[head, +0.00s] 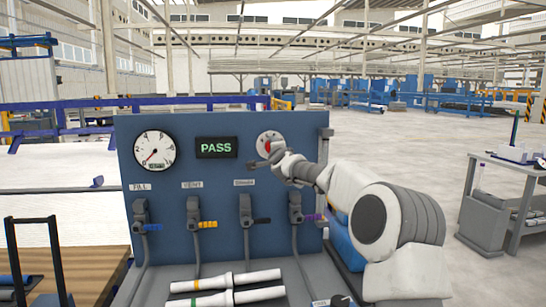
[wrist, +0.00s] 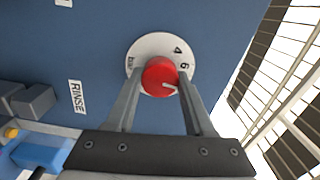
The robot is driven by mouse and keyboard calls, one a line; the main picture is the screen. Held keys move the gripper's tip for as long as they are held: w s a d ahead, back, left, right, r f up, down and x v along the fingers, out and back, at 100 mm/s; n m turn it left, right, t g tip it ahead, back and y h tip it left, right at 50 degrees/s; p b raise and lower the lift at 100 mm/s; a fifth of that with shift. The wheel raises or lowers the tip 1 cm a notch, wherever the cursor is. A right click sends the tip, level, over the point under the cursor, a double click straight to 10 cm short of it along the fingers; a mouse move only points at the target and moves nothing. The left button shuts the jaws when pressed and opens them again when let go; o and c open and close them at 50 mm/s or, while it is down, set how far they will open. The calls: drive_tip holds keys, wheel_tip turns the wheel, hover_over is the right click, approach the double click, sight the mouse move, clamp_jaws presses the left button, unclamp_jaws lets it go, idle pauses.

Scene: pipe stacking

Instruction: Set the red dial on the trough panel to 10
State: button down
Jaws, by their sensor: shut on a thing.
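The red dial (wrist: 158,77) sits on a round white scale plate (wrist: 150,43) on the blue trough panel (wrist: 60,50). The wrist view shows "bar", 4 and 6 on the plate. The dial's white mark points right and slightly down in that view, past the 6, toward my right finger. The number there is hidden. My gripper (wrist: 160,75) is shut on the dial, one finger on each side. In the head view the dial (head: 267,147) is partly hidden behind my gripper (head: 264,160), at the panel's upper right.
A white gauge (head: 154,150) and a green "PASS" display (head: 216,148) are left of the dial. Several valve handles (head: 246,208) line the panel below. White pipes (head: 226,282) lie in front. A table (head: 515,170) stands at right, with open floor between.

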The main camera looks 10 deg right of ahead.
drive_tip(key=shift+m+b, duration=1.95)
drive_tip(key=shift+m, duration=3.05)
drive_tip(key=shift+c, duration=1.4)
unclamp_jaws()
drive_tip(key=s+b, duration=0.9)
drive_tip(key=s, duration=0.8)
drive_tip(key=shift+s, duration=0.2)
